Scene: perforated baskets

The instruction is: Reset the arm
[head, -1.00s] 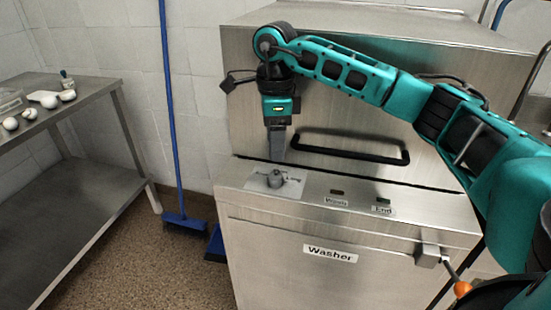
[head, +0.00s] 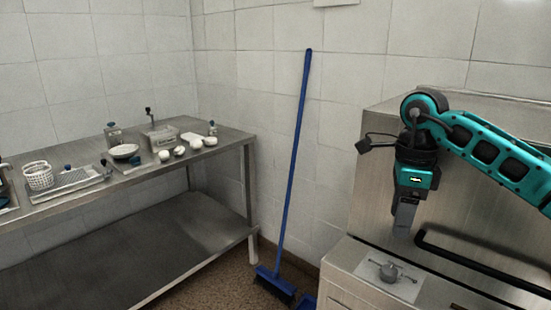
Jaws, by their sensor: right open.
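My right gripper (head: 404,222) hangs pointing down at the end of the teal right arm (head: 487,150), which comes in from the right edge. It is open and empty, seen edge-on, so the gap between its fingers is hard to make out. It is in front of the metal washer (head: 375,262), above the small grey knob (head: 389,271) on the washer's ledge, and looks apart from it. The black handle bar (head: 480,266) is just to its right. My left gripper is not in view.
A steel table (head: 235,139) with a lower shelf stands at the left. It carries a white perforated basket (head: 38,176), a tray (head: 75,179), bowls and white cups. A blue broom (head: 294,165) leans on the tiled wall between the table and the washer.

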